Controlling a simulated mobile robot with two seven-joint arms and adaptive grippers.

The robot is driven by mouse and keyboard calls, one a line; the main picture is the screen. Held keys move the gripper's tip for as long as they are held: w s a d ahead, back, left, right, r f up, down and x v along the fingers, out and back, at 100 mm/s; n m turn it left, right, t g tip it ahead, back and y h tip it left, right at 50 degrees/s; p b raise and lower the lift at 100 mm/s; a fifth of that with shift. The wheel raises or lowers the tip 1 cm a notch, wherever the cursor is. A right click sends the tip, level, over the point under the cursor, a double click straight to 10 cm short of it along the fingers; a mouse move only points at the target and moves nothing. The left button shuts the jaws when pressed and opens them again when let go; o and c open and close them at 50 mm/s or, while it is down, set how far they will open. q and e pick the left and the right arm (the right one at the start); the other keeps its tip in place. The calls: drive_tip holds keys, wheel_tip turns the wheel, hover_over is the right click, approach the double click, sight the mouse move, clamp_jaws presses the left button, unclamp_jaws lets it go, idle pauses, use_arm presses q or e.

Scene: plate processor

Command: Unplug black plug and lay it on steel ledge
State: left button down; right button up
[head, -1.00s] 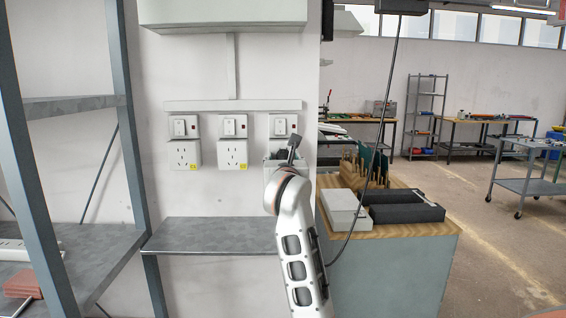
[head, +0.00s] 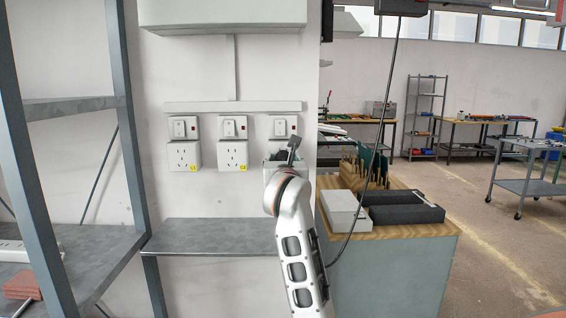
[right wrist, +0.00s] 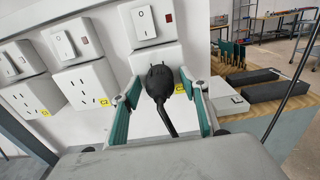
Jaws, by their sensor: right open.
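The black plug (right wrist: 158,82) sits at the face of the rightmost wall socket (right wrist: 145,65), its black cord running down toward the wrist camera. My right gripper (right wrist: 160,88) is open, with one green-padded finger on each side of the plug and a gap visible on both sides. In the head view my right gripper (head: 284,155) is in front of that socket, and my wrist hides most of the plug. The steel ledge (head: 205,235) is a bare grey shelf on the wall, below the sockets and left of my right arm. My left gripper is not in view.
Two more sockets (head: 184,155) (head: 233,155), with switches above, are to the left. A grey metal rack (head: 125,120) stands left of the ledge. A wood-topped cabinet (head: 420,229) with a white box (head: 345,212) and black cases (head: 405,214) stands close right of my arm.

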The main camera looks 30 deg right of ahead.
clamp_jaws()
drive_tip(key=shift+s+a, duration=0.1)
drive_tip(key=shift+p+v, duration=0.9)
drive_tip(key=shift+v, duration=1.95)
drive_tip(key=shift+a, duration=0.1)
